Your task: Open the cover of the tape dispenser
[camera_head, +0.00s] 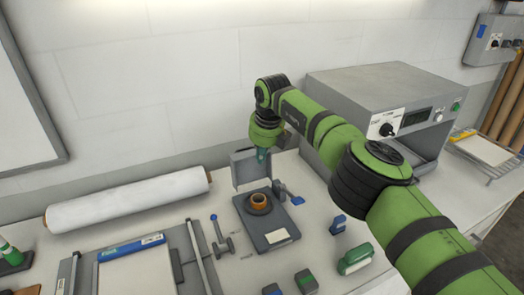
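The tape dispenser (282,236) is a flat dark grey base on the bench, with an orange-brown tape roll (259,201) on a round dark holder. Its grey cover (243,173) stands raised, roughly upright, at the back edge of the base. My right gripper (262,155) points down at the upper edge of the cover, overlapping it in the picture. Its fingertips are small here, so I cannot tell whether they touch the cover or are open or shut. My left gripper is not in view.
A blue-handled lever (291,196) sits right of the dispenser. A grey press machine (385,90) stands at the back right. A white roll (130,201) lies along the wall at left. Small blue, grey and green items (355,259) stand in front. A trimmer board lies at front left.

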